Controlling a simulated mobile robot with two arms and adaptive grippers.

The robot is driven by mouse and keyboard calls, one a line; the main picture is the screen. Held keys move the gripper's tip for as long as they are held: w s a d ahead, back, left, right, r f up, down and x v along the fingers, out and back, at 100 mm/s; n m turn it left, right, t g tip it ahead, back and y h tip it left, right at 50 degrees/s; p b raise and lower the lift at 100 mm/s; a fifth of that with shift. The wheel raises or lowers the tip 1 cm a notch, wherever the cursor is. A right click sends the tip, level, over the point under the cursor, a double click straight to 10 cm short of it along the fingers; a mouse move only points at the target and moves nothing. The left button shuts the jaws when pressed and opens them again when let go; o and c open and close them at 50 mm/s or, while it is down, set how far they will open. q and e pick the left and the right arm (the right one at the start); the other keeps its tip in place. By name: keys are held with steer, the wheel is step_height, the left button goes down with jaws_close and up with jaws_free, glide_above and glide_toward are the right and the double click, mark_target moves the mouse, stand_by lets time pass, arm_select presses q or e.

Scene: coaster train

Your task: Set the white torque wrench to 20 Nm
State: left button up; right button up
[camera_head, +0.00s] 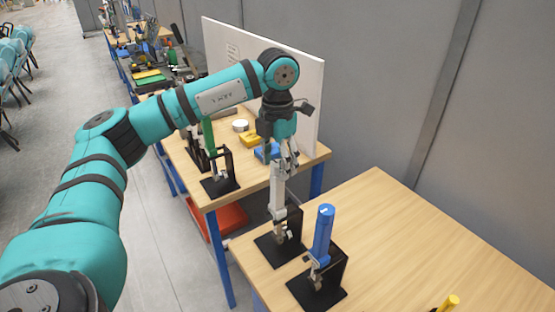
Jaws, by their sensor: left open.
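The white torque wrench (277,190) stands upright in a black stand (291,244) at the left edge of the near wooden table. Its pale handle points up. My left gripper (291,158) points down at the top of the handle, with its fingers open. In this view the fingers overlap the handle's top, and I cannot tell whether they touch it. The scale on the wrench is too small to read. My right gripper is not in view.
A blue torque wrench (323,234) stands in its own black stand close to the right. A yellow handle (449,303) shows at the bottom edge. The near table (420,238) is clear toward the back. A white panel (309,100) rises behind my left arm.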

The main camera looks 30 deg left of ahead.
arm_select(q)
steer(key=shift+s, duration=0.1)
steer(key=shift+c, duration=0.5)
steer(key=c, duration=0.5)
jaws_close()
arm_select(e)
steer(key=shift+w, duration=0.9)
arm_select(q)
steer(key=shift+n, duration=0.4)
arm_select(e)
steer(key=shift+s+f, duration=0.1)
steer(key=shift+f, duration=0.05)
